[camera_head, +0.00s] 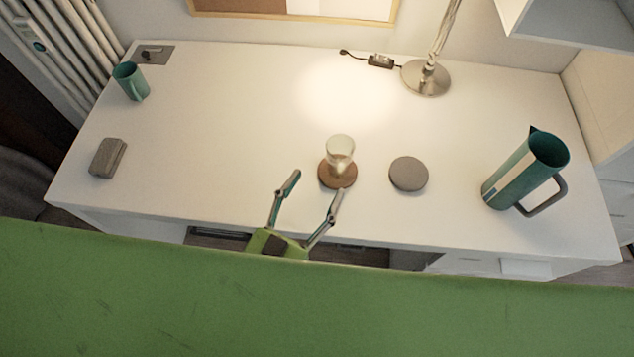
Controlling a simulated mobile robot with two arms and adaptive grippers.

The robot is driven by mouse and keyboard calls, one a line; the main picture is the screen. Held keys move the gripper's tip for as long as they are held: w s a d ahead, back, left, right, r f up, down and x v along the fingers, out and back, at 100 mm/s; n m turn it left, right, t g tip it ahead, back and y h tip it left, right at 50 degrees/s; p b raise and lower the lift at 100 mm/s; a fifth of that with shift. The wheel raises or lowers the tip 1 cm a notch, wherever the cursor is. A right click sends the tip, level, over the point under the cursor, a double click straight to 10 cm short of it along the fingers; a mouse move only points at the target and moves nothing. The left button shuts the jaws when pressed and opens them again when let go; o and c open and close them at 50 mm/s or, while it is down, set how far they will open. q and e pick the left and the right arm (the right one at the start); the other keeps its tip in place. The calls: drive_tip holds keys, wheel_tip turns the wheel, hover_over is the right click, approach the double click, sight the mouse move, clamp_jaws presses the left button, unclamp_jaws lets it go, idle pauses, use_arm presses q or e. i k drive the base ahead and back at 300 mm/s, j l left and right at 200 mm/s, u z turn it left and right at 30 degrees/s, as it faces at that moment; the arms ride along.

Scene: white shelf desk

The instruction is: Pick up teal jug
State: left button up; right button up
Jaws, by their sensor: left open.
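The teal jug (519,169) stands upright at the right end of the white desk, with a grey handle on its lower right side and a pale stripe down its left side. My left gripper (315,182) is at the front edge of the desk, left of the middle. Its two fingers are spread apart with nothing between them. It is well to the left of the jug and not touching it. My right gripper does not show.
A clear glass (340,150) stands on a brown round coaster (337,178) just beyond my fingers. A grey disc (408,174) lies between it and the jug. A lamp (427,77) stands at the back. A teal mug (131,82) and grey block (108,158) are at left.

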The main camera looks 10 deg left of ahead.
sight(540, 157)
drive_tip(key=z, duration=1.35)
